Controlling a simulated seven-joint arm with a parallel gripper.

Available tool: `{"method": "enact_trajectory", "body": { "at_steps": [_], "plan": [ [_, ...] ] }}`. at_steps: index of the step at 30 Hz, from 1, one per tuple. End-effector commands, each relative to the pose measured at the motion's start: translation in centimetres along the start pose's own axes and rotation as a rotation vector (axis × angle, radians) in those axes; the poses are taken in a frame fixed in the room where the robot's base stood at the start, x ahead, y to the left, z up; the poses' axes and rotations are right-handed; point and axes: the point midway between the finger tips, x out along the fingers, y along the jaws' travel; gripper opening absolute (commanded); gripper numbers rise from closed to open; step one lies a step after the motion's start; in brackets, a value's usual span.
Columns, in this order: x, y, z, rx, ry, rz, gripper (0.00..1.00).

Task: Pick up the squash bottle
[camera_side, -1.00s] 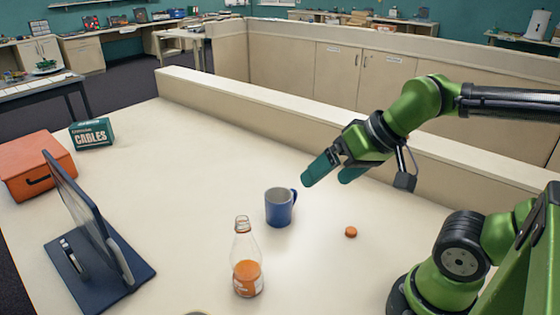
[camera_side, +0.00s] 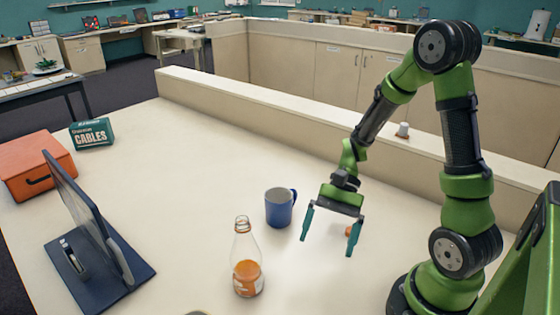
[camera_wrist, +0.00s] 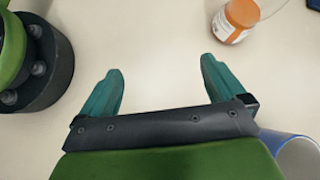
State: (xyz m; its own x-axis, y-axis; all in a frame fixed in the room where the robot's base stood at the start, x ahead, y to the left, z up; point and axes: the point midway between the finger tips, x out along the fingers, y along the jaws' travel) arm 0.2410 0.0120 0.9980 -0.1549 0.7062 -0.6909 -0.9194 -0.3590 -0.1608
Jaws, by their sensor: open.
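The squash bottle (camera_side: 247,275) is clear, with orange liquid in its lower part, and stands upright on the table in the side view. In the wrist view the bottle (camera_wrist: 238,20) shows at the top right, cut by the frame edge, beyond the right finger. My gripper (camera_side: 326,246) is open and empty, with teal fingers pointing down, to the right of the bottle and apart from it. In the wrist view my gripper (camera_wrist: 160,66) has only bare table between its fingers.
A blue mug (camera_side: 279,207) stands behind the bottle, close to my gripper; it also shows in the wrist view (camera_wrist: 298,158). A small orange round thing (camera_side: 348,230) lies partly behind a finger. A tablet on a stand (camera_side: 85,225), an orange box (camera_side: 35,168) and a cables box (camera_side: 92,134) stand left.

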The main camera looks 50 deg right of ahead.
Motion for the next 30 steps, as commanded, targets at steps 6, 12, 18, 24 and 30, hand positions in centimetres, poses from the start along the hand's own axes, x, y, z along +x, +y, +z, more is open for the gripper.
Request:
{"method": "enact_trajectory", "body": {
  "at_steps": [6, 12, 18, 24, 30],
  "plan": [
    [2.1, -1.6, -1.8, 0.287, -0.411, -0.203, 0.97],
    [1.2, -4.9, -3.0, 0.409, -0.655, -0.423, 0.97],
    [-0.1, -6.9, -2.2, 0.39, -0.707, -0.512, 0.97],
    [2.5, -8.9, -0.2, 0.383, -0.705, -0.506, 0.97],
    [5.3, -11.3, 2.0, 0.383, -0.704, -0.504, 0.97]
  ]
}}
